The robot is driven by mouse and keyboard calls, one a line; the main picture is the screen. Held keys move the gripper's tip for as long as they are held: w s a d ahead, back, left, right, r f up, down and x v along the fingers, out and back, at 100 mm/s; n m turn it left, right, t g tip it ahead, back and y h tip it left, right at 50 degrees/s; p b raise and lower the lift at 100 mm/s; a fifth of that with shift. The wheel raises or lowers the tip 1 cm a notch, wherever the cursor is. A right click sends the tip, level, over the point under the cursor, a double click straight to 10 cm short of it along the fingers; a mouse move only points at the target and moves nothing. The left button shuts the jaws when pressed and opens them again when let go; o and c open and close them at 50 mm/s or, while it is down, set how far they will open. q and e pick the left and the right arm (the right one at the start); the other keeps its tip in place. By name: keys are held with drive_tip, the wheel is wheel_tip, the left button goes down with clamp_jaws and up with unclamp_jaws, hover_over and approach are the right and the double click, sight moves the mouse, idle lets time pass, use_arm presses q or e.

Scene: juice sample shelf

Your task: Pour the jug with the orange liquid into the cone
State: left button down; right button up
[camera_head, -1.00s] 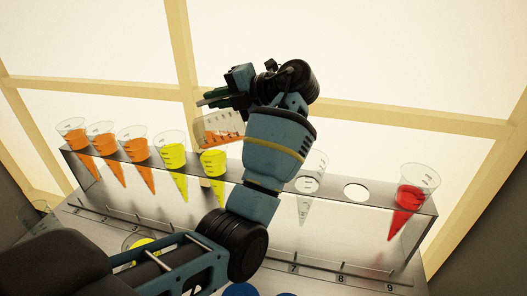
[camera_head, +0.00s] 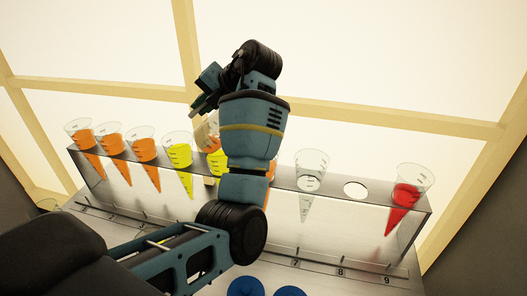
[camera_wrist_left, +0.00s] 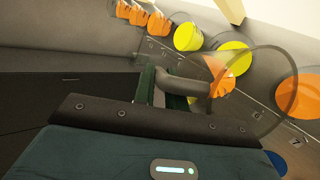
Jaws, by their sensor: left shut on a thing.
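My left gripper (camera_head: 200,104) is shut on the handle of the clear jug (camera_head: 203,130), above the shelf. The arm hides most of the jug in the head view. In the left wrist view the jug (camera_wrist_left: 278,62) is tilted, with orange liquid (camera_wrist_left: 223,78) in it. A cone with orange liquid (camera_wrist_left: 298,97) is at the right of that view, beyond the jug rim; in the head view only an orange sliver (camera_head: 267,196) shows beside my arm. I cannot tell whether liquid is flowing. My right gripper is not in view.
The metal shelf (camera_head: 330,190) holds three orange cones (camera_head: 112,142) at the left, two yellow cones (camera_head: 177,150), an empty clear cone (camera_head: 310,172) and a red cone (camera_head: 410,190). One hole (camera_head: 356,190) is empty. Blue round objects (camera_head: 246,287) lie at the bottom edge.

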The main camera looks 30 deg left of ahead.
sight(195, 132)
use_arm(q)
drive_tip(key=shift+s+a+r+t+h+p, duration=0.1)
drive_tip(key=shift+s+a+t+h+p, duration=0.4)
drive_tip(key=shift+a+h, duration=0.55)
drive_tip(key=shift+s+a+t+h, duration=0.3)
drive_tip(key=shift+s+a+h, duration=0.1)
drive_tip(key=shift+h, duration=0.15)
drive_tip(key=s+a+f+t+h, duration=0.3)
drive_tip(key=a+f+h, duration=0.1)
drive_tip(key=a+h, duration=0.1)
drive_tip(key=shift+f+n+h+p, duration=0.3)
drive_tip(key=shift+h+p, duration=0.1)
drive_tip(key=shift+h, duration=0.1)
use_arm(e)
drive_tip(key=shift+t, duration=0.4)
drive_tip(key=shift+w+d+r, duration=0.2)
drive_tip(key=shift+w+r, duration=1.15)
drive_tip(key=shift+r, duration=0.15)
